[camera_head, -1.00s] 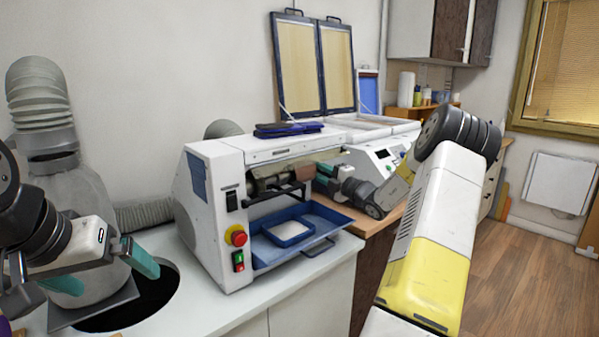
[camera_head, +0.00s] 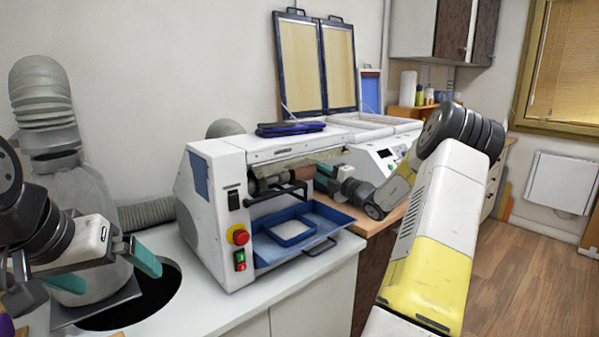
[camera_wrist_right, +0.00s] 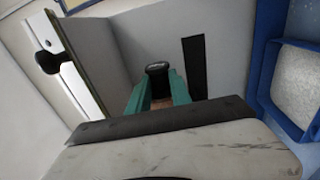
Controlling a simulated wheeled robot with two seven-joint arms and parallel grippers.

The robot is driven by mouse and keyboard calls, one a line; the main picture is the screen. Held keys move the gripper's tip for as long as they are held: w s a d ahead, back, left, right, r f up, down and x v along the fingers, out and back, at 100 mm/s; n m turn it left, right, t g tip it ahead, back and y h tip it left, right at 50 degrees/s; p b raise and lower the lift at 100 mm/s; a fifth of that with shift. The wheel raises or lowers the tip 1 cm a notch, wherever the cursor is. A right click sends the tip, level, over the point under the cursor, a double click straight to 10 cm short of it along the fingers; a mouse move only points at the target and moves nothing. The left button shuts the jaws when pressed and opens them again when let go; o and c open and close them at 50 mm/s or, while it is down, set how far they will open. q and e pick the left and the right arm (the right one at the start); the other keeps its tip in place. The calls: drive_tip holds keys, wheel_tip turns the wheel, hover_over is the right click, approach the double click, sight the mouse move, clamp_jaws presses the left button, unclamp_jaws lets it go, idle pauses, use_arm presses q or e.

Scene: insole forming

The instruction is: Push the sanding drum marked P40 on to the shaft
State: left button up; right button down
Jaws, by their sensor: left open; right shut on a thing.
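The brown sanding drum (camera_head: 303,173) is held inside the front opening of the white sanding machine (camera_head: 216,215). My right gripper (camera_head: 320,176) reaches in from the right and is shut on the drum. In the right wrist view its green fingers (camera_wrist_right: 158,96) flank the brown drum (camera_wrist_right: 160,103), and a black round end (camera_wrist_right: 157,68) shows just beyond. The shaft is mostly hidden, so I cannot tell how far the drum sits on it. No P40 mark is readable. My left gripper (camera_head: 108,264) is open and empty at the left, away from the machine.
A blue tray (camera_head: 335,225) juts from the machine's front below the opening. A dark handle bar (camera_head: 276,194) crosses the opening. A round black hole (camera_head: 140,305) is in the white counter at left. Another white machine (camera_head: 382,158) stands behind right.

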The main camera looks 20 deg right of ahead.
drive_tip(key=shift+s+a, duration=0.2)
drive_tip(key=shift+a, duration=0.45)
idle(1.2)
drive_tip(key=c, duration=1.1)
unclamp_jaws()
drive_tip(key=shift+o, duration=1.3)
drive_tip(key=shift+a, duration=0.1)
drive_tip(key=r+v, duration=0.1)
drive_tip(key=v, duration=0.9)
drive_tip(key=shift+d+r, duration=0.2)
drive_tip(key=shift+r, duration=0.15)
